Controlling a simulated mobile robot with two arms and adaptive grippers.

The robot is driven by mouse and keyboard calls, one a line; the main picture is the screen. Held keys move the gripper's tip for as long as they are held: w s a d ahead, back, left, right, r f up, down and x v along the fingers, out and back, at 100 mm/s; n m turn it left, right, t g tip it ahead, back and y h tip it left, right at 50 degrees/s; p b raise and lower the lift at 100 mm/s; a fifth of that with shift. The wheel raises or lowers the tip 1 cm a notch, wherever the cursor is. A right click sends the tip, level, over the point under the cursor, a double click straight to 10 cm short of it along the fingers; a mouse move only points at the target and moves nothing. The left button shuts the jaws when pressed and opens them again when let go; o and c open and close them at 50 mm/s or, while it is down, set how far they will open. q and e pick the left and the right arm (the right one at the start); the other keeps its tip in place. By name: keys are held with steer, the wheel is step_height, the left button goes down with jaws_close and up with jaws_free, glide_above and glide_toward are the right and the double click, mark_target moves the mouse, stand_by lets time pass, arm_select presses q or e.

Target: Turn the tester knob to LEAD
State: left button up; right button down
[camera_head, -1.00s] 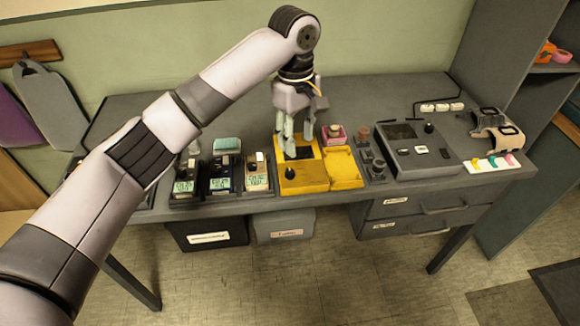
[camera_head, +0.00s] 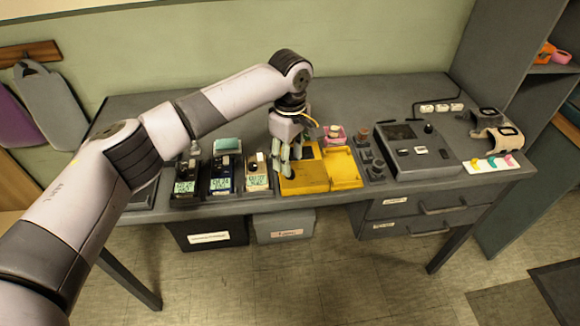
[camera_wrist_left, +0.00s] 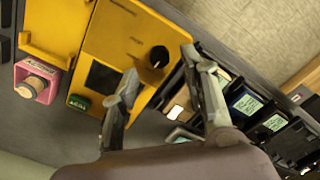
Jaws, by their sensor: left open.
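The yellow tester (camera_head: 310,182) lies open on the grey desk, its yellow lid (camera_head: 345,169) to the right. In the left wrist view the tester's yellow face (camera_wrist_left: 118,40) shows a dark screen (camera_wrist_left: 102,77) and a black round knob (camera_wrist_left: 159,56) with a pale pointer mark. My left gripper (camera_head: 285,170) is over the tester's front left, open and pointing down. In the left wrist view its fingertips (camera_wrist_left: 158,64) are on either side of the knob. I cannot tell whether they touch it. In the head view the fingers hide the knob. Dial lettering is too small to read.
Several small meters (camera_head: 221,181) stand close at left of the tester. A pink box (camera_head: 333,137) with a round pale top is behind the lid. A grey console (camera_head: 413,152) stands to the right. The back of the desk is mostly clear.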

arm_select(q)
steer(key=shift+f, duration=2.05)
steer(key=shift+c, duration=0.2)
jaws_close()
